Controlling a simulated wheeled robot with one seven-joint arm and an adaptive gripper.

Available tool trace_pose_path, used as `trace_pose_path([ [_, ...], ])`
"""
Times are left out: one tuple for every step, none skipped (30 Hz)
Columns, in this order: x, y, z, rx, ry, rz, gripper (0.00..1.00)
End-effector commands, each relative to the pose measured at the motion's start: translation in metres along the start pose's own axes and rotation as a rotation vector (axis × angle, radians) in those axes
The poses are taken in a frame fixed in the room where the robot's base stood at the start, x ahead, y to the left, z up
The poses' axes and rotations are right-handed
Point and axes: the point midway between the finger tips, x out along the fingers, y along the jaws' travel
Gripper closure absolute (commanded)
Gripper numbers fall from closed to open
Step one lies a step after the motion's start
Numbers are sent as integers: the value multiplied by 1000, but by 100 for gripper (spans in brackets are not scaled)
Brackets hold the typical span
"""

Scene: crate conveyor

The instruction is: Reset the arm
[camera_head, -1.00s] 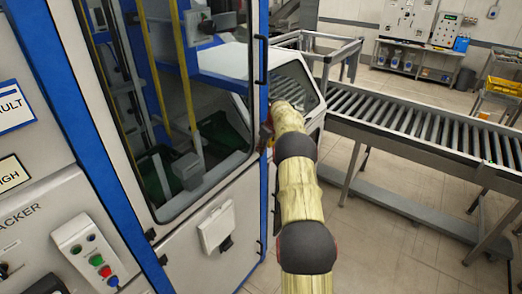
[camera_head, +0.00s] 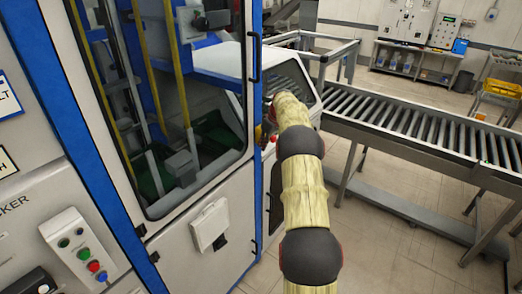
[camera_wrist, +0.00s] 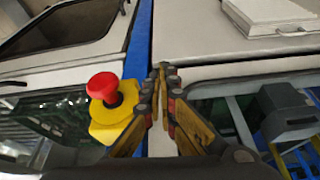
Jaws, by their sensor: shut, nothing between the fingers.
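My arm, in a pale yellow cover with dark joints, reaches from the bottom of the head view toward the blue-edged machine cabinet (camera_head: 205,225). My gripper shows in the wrist view (camera_wrist: 160,72) with its yellow and dark fingers together and nothing between them. It is in front of the cabinet's blue edge and white panel; I cannot tell whether it touches them. A red mushroom button on a yellow base (camera_wrist: 103,88) is just left of the fingers. In the head view the fingers are mostly hidden by the arm's end.
A roller conveyor (camera_head: 400,118) runs across the right. A control box with coloured buttons (camera_head: 80,248) is at lower left. The cabinet's glazed door, with a black handle (camera_head: 254,58), stands close left of my arm. Open floor (camera_head: 400,245) shows at lower right.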

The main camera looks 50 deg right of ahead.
Motion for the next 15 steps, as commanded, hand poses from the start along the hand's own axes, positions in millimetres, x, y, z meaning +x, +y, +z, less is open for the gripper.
trace_pose_path([
  [-12, 2, 1, 1, 2, 4, 100],
  [-18, 3, 0, 1, 2, 4, 100],
  [-24, 3, 1, 2, 2, 4, 100],
  [-29, 3, 1, 2, 1, 4, 100],
  [-33, 3, 1, 2, 1, 3, 100],
  [-38, 3, 1, 2, 1, 3, 100],
  [-42, 4, 1, 2, 1, 3, 100],
  [-45, 4, 1, 2, 1, 3, 100],
  [-48, 4, 1, 2, 0, 2, 100],
  [-50, 3, 2, 2, 0, 2, 100],
  [-52, 4, 2, 2, -1, 1, 100],
  [-54, 4, 2, 2, -1, 1, 100],
  [-54, 4, 2, 2, -1, 1, 100],
  [-55, 4, 2, 3, -1, 1, 100],
  [-56, 4, 2, 3, -1, 1, 100],
])
